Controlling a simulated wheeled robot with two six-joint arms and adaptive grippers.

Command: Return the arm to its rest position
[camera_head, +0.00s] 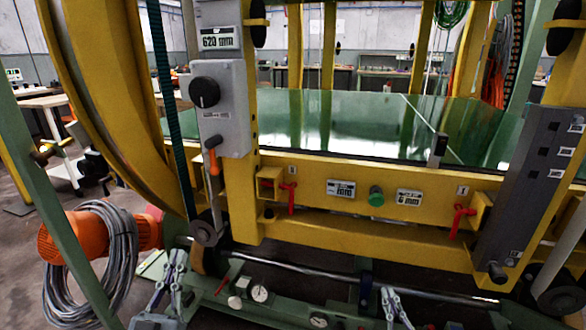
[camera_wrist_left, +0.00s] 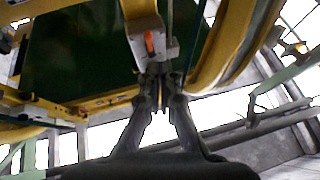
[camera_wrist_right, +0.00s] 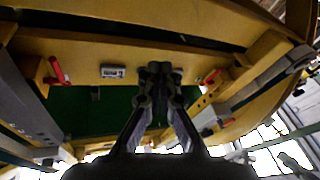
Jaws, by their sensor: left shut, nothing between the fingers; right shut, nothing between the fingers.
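My left gripper (camera_head: 179,258) shows at the lower left of the head view, pointing up, below the grey control box (camera_head: 222,107). In the left wrist view its fingers (camera_wrist_left: 160,72) are together with nothing between them. My right gripper (camera_head: 388,292) is at the bottom of the head view, below the yellow beam (camera_head: 340,228) of the machine. In the right wrist view its fingers (camera_wrist_right: 160,70) are also together and empty. Much of both arms is outside the head view.
The yellow ring frame (camera_head: 95,75) stands at the left. An orange-handled lever (camera_head: 213,160) hangs from the control box. Red handles (camera_head: 289,197) (camera_head: 459,219) sit on the beam. Coiled grey cable (camera_head: 115,265) hangs at the lower left. A green base (camera_head: 270,299) with gauges lies below.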

